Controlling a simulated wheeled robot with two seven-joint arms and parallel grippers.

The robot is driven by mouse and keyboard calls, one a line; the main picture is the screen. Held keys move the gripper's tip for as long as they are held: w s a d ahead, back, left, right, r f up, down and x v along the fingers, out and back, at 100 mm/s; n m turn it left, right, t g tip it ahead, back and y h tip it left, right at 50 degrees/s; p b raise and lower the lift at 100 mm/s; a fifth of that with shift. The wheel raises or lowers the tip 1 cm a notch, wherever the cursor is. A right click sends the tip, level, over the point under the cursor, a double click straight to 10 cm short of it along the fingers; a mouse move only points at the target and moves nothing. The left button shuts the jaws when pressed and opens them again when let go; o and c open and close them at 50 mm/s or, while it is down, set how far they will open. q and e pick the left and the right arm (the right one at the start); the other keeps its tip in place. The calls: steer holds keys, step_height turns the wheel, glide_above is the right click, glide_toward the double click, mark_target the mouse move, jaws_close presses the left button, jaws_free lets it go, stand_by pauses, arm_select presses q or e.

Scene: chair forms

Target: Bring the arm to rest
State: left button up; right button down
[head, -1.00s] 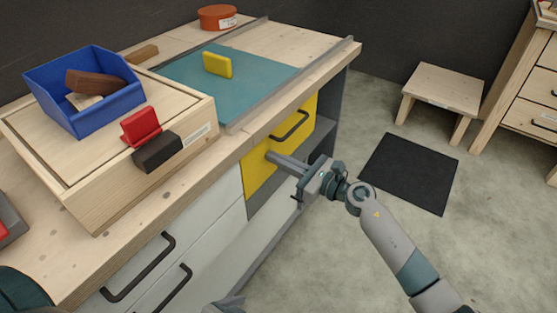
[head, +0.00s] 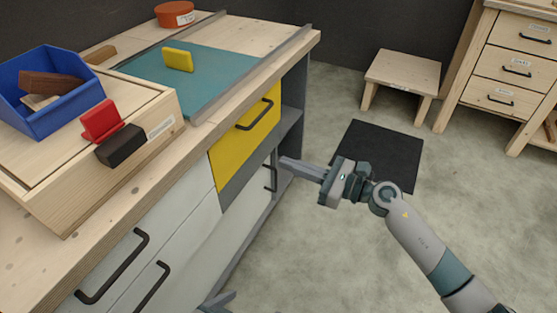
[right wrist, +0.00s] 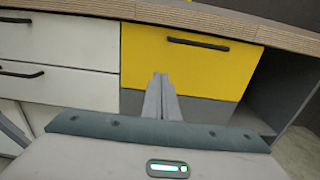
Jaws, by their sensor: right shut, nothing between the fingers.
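My right gripper (head: 285,163) is shut and empty. It hangs in the open air in front of the workbench, to the right of and below the yellow drawer front (head: 228,150), apart from it. In the right wrist view the closed fingers (right wrist: 161,78) point towards the yellow drawer front (right wrist: 165,58), which looks flush with the bench. A small grey part at the bottom edge of the head view seems to be the tip of my left gripper (head: 220,300); most of it is cut off.
The workbench top (head: 45,270) carries a blue bin (head: 60,108), a red block (head: 101,120), a black block (head: 121,146) and a yellow piece (head: 178,60) on a teal mat (head: 135,68). A stool (head: 403,77) and black floor mat (head: 378,153) stand beyond.

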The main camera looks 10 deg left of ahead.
steer(key=shift+s+d, duration=0.1)
steer(key=shift+d, duration=0.2)
stand_by(0.4)
